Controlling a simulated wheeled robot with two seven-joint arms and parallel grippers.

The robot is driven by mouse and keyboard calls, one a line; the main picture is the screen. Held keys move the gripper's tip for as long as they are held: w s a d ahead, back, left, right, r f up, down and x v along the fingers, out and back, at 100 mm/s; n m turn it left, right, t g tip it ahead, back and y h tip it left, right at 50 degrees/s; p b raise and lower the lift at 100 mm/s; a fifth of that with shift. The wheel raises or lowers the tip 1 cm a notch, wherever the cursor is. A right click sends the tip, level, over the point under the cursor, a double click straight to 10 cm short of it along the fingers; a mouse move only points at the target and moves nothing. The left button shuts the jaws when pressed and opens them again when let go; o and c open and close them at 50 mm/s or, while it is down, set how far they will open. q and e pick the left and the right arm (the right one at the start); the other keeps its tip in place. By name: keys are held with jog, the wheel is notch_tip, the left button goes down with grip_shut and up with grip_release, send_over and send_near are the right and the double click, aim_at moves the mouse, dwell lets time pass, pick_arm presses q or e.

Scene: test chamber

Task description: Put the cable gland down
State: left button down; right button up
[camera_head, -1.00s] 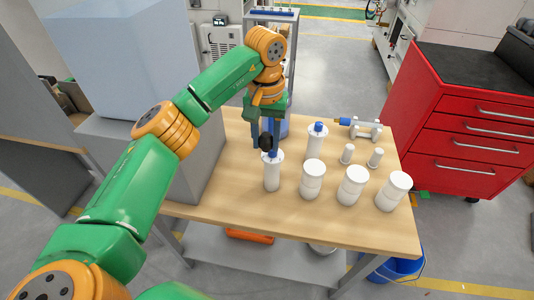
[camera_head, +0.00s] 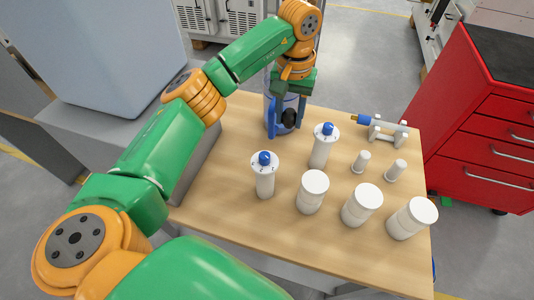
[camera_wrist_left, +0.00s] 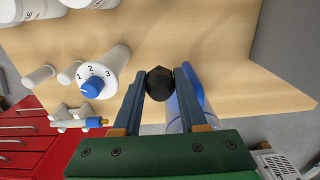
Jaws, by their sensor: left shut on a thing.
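My left gripper (camera_head: 287,118) is shut on the black cable gland (camera_head: 289,117) and holds it above the back left of the wooden table (camera_head: 232,200). In the left wrist view, the cable gland (camera_wrist_left: 159,83) sits between the two fingertips (camera_wrist_left: 159,80) of this gripper. A bluish, see-through container (camera_head: 270,108) stands right behind the gripper, partly hidden by it. It also shows beside the right finger in the left wrist view (camera_wrist_left: 184,100). I cannot tell whether the gland touches it. My right gripper is not in view.
Two white cylinders with blue knobs (camera_head: 265,175) (camera_head: 323,148) stand near the gripper. Several white jars (camera_head: 361,205) line the front. Two small white posts (camera_head: 361,161) and a blue-tipped tool on a stand (camera_head: 378,126) are right. A red cabinet (camera_head: 480,130) stands beyond.

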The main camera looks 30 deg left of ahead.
pick_arm(q)
jog(key=f, duration=0.1)
jog(key=s+f+b, duration=0.1)
jog(key=shift+f+b, duration=0.3)
jog(key=shift+f, duration=0.05)
jog(key=p, duration=0.2)
send_near(284, 160)
notch_tip(284, 160, down, 6)
jog(key=shift+r, duration=0.25)
jog(key=shift+f, duration=0.4)
jog(key=shift+w, duration=0.1)
pick_arm(e)
jog(key=shift+s+f, duration=0.25)
jog(key=shift+f, duration=0.15)
pick_arm(q)
jog(key=shift+f+b, duration=0.15)
jog(key=shift+b, duration=0.15)
pick_arm(e)
jog(key=shift+f, duration=0.15)
pick_arm(q)
jog(key=shift+c, duration=2.2)
grip_release()
